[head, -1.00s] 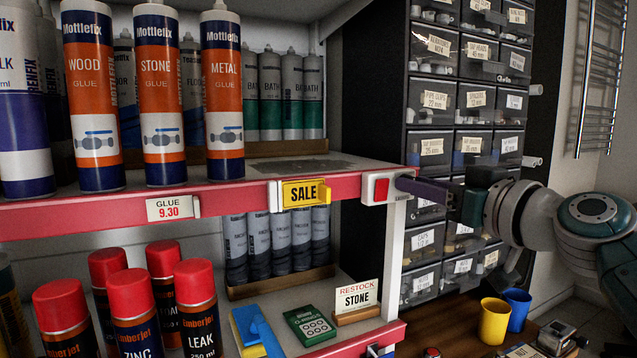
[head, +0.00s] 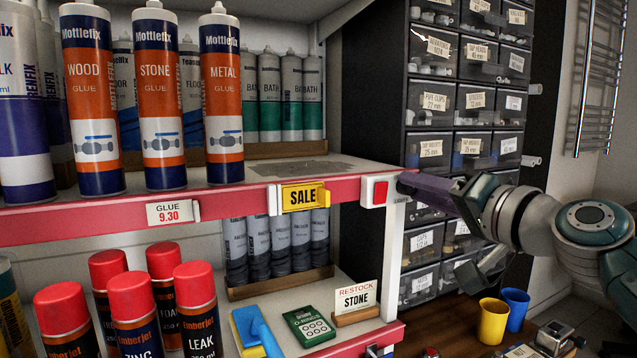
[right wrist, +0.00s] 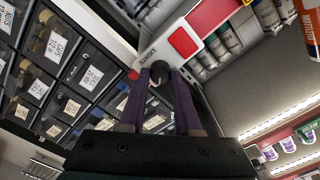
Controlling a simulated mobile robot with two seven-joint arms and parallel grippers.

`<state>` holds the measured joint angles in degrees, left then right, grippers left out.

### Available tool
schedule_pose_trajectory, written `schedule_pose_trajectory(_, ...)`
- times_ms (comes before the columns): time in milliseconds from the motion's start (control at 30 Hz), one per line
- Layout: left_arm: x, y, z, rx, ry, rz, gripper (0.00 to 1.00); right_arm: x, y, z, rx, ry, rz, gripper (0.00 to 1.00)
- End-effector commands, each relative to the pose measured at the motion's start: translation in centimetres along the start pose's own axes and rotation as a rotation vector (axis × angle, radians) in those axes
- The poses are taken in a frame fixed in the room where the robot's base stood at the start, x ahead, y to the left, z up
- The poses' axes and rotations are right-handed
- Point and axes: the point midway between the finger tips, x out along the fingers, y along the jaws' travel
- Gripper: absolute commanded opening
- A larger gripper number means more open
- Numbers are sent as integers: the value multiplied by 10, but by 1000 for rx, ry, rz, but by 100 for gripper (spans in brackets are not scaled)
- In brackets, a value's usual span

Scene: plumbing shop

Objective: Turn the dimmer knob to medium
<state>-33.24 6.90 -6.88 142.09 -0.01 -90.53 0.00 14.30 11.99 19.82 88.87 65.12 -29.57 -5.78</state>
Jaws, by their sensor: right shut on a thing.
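The dimmer knob (right wrist: 160,70) is a dark round knob beside a white label strip on the shelf's end post, in the right wrist view. My right gripper (right wrist: 160,76) has its two purple fingers on either side of the knob and is shut on it. In the head view my right gripper (head: 412,182) reaches in from the right to the post, and it hides the knob there. I cannot read the knob's setting. My left gripper does not show.
A white plate with a red square button (head: 380,190) sits right beside the knob. A yellow SALE tag (head: 303,196) hangs on the shelf edge. Glue cartridges (head: 157,95) stand on the shelf. Drawer units (head: 433,97) stand behind, and a yellow cup (head: 493,320) is below.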

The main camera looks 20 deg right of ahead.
Motion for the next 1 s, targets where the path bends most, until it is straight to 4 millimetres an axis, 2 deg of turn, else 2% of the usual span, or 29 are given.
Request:
schedule_pose_trajectory(500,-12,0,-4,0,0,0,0,0,0,-1,468,0,0,0)
schedule_pose_trajectory(700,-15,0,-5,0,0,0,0,0,0,0,596,0,-1,0)
schedule_pose_trajectory(1000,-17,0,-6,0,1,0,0,0,1,0,697,0,-1,0)
